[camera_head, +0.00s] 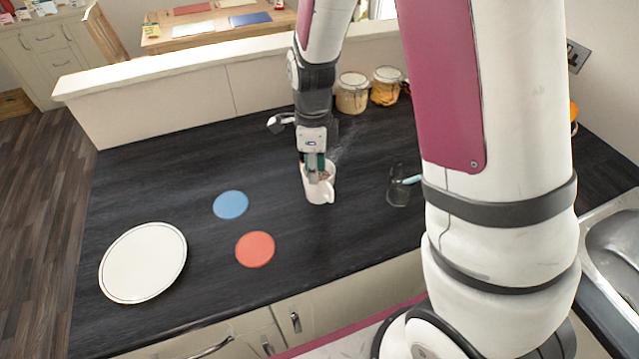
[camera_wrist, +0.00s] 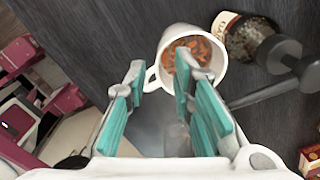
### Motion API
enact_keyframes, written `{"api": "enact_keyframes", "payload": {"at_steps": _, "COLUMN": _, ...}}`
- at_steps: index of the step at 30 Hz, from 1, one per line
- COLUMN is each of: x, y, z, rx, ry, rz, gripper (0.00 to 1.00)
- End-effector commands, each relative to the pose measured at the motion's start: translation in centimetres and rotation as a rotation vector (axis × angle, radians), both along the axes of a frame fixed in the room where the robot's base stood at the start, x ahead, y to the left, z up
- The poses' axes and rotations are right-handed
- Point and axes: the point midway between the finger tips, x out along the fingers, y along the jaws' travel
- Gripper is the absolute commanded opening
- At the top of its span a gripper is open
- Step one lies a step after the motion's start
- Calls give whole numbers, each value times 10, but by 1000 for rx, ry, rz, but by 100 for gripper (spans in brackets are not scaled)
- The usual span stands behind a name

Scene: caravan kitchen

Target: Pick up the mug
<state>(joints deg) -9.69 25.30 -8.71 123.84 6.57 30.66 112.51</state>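The white mug (camera_head: 318,188) stands upright on the dark counter, with its handle towards the front right. Orange-brown contents show inside it. It also shows in the wrist view (camera_wrist: 220,62), just beyond the fingertips, with its handle at lower left. My gripper (camera_head: 316,172) points down at the mug's opening. In the wrist view my gripper (camera_wrist: 163,75) has its two teal-padded fingers clearly apart. The right fingertip overlaps the mug's opening and the handle lies between the fingertips. I cannot tell whether either finger touches the mug.
Two jars (camera_head: 352,93) (camera_head: 386,86) stand behind by the low wall. A blue disc (camera_head: 230,204), a red disc (camera_head: 255,249) and a white plate (camera_head: 143,262) lie left. A sink (camera_head: 612,245) is at right.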

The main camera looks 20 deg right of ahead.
Motion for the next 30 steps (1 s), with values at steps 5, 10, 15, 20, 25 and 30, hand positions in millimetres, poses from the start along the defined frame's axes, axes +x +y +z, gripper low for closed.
{"api": "enact_keyframes", "payload": {"at_steps": 5, "x": -1, "y": -2, "z": -10, "rx": 0, "ry": 2, "rz": -1, "gripper": 23}}
{"api": "enact_keyframes", "payload": {"at_steps": 10, "x": -1, "y": -6, "z": -32, "rx": 0, "ry": 3, "rz": -1, "gripper": 23}}
{"api": "enact_keyframes", "payload": {"at_steps": 15, "x": 1, "y": -6, "z": -50, "rx": 0, "ry": 0, "rz": 0, "gripper": 23}}
{"api": "enact_keyframes", "payload": {"at_steps": 20, "x": 2, "y": -6, "z": -54, "rx": 0, "ry": -1, "rz": 1, "gripper": 23}}
{"api": "enact_keyframes", "payload": {"at_steps": 25, "x": 2, "y": -6, "z": -54, "rx": 0, "ry": -1, "rz": 1, "gripper": 21}}
{"api": "enact_keyframes", "payload": {"at_steps": 30, "x": 2, "y": -6, "z": -54, "rx": 0, "ry": -1, "rz": 1, "gripper": 0}}
